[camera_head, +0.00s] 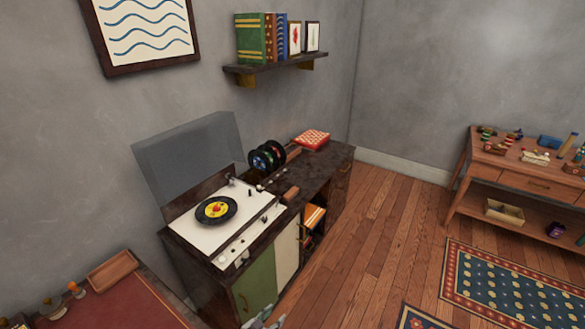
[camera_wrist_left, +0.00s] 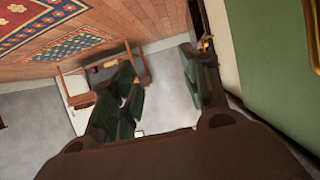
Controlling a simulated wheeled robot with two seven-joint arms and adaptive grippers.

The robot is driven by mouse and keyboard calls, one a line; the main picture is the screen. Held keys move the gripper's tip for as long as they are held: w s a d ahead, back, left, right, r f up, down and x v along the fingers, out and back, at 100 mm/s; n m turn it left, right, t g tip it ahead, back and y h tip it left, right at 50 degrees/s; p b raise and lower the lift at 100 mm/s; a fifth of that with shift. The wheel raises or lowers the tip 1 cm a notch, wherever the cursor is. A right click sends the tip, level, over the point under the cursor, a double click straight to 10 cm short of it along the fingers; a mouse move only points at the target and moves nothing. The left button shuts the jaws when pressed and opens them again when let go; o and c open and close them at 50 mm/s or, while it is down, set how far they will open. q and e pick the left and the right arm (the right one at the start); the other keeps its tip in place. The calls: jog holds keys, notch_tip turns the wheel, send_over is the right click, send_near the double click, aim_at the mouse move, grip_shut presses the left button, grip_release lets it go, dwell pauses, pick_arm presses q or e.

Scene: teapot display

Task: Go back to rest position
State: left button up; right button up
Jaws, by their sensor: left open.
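My left gripper (camera_head: 264,320) shows only as a small greenish-grey piece at the bottom edge of the head view, just in front of the record cabinet's green door (camera_head: 255,290). In the left wrist view the two dark green fingers of my left gripper (camera_wrist_left: 158,62) stand apart, with nothing between them. The green door also fills the right side of the wrist view (camera_wrist_left: 275,60), close beside the gripper. I cannot tell whether they touch. My right gripper is in neither view.
A record player (camera_head: 240,225) with a raised clear lid stands on the dark cabinet (camera_head: 325,165). A red-topped table (camera_head: 125,305) is at lower left. A wooden side table (camera_head: 530,180) holds small items at right. The wooden floor (camera_head: 395,215) between is open, with rugs (camera_head: 515,285).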

pick_arm(q)
jog(key=s+a+f+n+g+y, duration=0.2)
jog(key=s+a+f+y, duration=0.1)
jog(key=s+a+f, duration=0.45)
jog(key=s+a+f+n+g+y, duration=0.1)
jog(key=s+a+f+g+y, duration=0.3)
jog(key=s+f, duration=0.6)
jog(key=s+a+f+n+g, duration=0.1)
jog(key=s+a+f, duration=0.2)
jog(key=s, duration=1)
jog(key=s+a+f+n+g+y, duration=0.1)
jog(key=s+a+f+g, duration=0.1)
jog(key=s, duration=1.2)
jog(key=shift+a+f+g, duration=0.3)
jog(key=shift+a+f, duration=0.15)
jog(key=shift+a, duration=0.75)
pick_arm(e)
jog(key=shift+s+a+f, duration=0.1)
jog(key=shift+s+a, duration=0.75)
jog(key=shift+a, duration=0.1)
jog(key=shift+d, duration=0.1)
pick_arm(q)
jog(key=shift+w, duration=0.1)
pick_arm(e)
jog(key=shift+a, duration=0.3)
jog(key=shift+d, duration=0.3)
